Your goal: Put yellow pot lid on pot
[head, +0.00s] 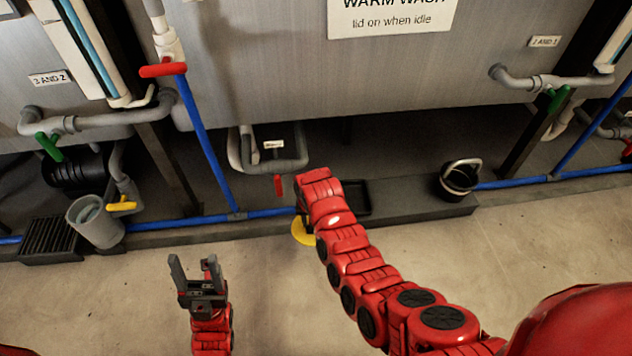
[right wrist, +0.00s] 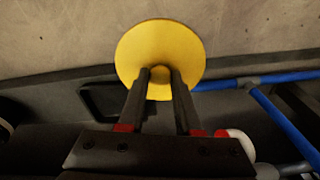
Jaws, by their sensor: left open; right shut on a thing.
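The yellow pot lid (right wrist: 160,40) is a round disc, held at its small knob between the fingertips of my right gripper (right wrist: 161,78). In the head view only part of the lid (head: 303,235) shows; my right arm hides the rest and the right gripper. A black pot (head: 459,182) with a pale rim and a raised handle stands on the dark ledge, to the right of the lid and apart from it. Its top looks open. My left gripper (head: 194,272) is open and empty, pointing up over the bare floor.
A grey bucket (head: 97,221) and a black grate (head: 50,236) are at the left. Blue pipes (head: 203,140) and valve handles run in front of the big grey tank (head: 290,60). A dark tray (head: 356,198) lies on the ledge behind my right arm. The front floor is clear.

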